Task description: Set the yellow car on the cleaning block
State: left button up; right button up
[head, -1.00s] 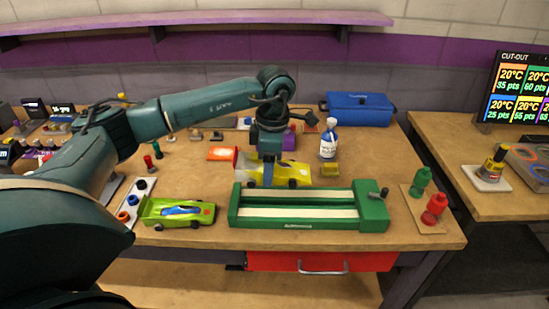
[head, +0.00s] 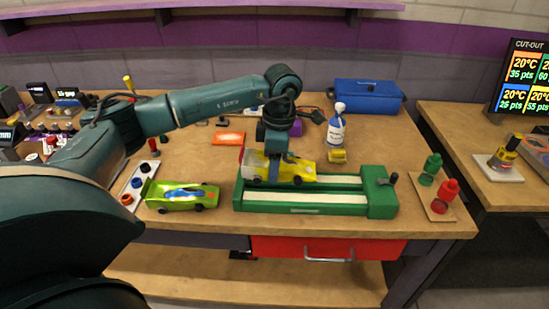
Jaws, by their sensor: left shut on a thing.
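The yellow car (head: 300,172), with a pale rear part, is in my left gripper (head: 274,174). That gripper points down and is shut on the middle of the car. The car lies lengthwise over the back left part of the cleaning block (head: 382,199), a green frame with two pale strips and a dark knob at its right end. The car hides part of the back strip. I cannot tell whether its wheels touch the block. My right gripper is out of view.
A green car (head: 182,196) stands left of the block. Red and green bottles (head: 440,190) stand right of it. Behind are a white-and-blue bottle (head: 336,128), a small yellow block (head: 337,156), an orange piece (head: 229,138) and a blue box (head: 366,97).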

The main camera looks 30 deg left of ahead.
pick_arm(q)
notch_tip(320, 180, down, 2)
jog(key=shift+f+b, duration=0.25)
jog(key=shift+b, duration=0.45)
jog(key=shift+f+b, duration=0.6)
jog(key=shift+f, duration=0.4)
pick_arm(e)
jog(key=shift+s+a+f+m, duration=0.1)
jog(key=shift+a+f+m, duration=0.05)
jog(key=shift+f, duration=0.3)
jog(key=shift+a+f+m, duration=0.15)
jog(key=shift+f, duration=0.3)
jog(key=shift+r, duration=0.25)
pick_arm(q)
jog(key=o, duration=1.1)
jog(key=shift+c, duration=0.2)
jog(key=shift+o, duration=0.6)
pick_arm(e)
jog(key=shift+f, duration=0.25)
